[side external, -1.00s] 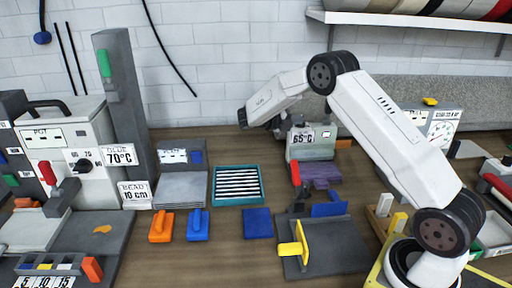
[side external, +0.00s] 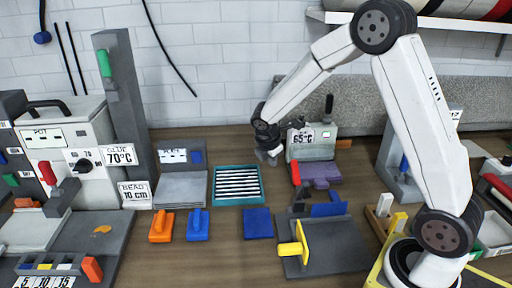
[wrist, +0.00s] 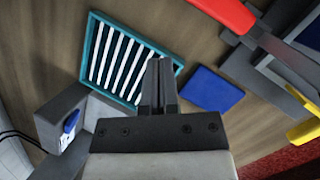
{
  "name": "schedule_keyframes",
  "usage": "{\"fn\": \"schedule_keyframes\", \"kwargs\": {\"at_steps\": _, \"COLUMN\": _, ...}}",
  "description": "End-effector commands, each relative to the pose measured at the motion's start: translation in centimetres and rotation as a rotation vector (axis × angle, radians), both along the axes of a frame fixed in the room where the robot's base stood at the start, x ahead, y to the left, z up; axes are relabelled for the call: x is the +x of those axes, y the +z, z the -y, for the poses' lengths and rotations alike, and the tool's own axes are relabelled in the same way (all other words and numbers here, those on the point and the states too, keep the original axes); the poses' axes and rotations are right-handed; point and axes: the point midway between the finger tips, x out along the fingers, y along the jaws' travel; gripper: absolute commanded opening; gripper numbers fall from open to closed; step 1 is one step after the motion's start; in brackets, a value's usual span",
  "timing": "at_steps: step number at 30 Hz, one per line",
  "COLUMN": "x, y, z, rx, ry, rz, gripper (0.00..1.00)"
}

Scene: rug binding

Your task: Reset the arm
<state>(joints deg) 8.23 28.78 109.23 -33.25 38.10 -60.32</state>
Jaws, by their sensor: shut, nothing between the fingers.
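My gripper (side external: 268,156) hangs pointing down at the back of the table, just left of the grey box labelled 65°C (side external: 312,142) in the side view. In the wrist view its two dark fingers (wrist: 160,64) are together with nothing between them. The fingers appear close to the lower right edge of the teal tray of white strips (wrist: 174,64) in that view. The tray also shows in the side view (side external: 262,186), in front of my gripper.
A blue pad (side external: 258,223) lies beside the tray. Orange (side external: 162,227) and blue (side external: 198,225) handled blocks lie left of it. A grey plate with a yellow piece (side external: 301,240) stands front right. The glue machine (side external: 75,150) and tall grey post (side external: 122,105) stand left.

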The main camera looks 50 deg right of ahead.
Motion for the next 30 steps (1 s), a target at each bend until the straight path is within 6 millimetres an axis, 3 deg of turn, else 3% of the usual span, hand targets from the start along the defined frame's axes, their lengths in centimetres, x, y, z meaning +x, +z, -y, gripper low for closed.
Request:
{"fn": "schedule_keyframes", "kwargs": {"at_steps": 6, "x": -4.3, "y": 0.8, "z": -4.6, "rx": 0.171, "ry": -0.344, "rz": 0.146, "gripper": 0.0}}
{"fn": "schedule_keyframes", "kwargs": {"at_steps": 15, "x": -10.8, "y": 1.2, "z": -9.6, "rx": 0.383, "ry": -0.858, "rz": 0.285, "gripper": 0.0}}
{"fn": "schedule_keyframes", "kwargs": {"at_steps": 22, "x": -14.6, "y": 1.1, "z": -11.8, "rx": 0.493, "ry": -1.181, "rz": 0.344, "gripper": 0.0}}
{"fn": "schedule_keyframes", "kwargs": {"at_steps": 30, "x": -16.0, "y": 1.0, "z": -12.5, "rx": 0.527, "ry": -1.301, "rz": 0.36, "gripper": 0.0}}
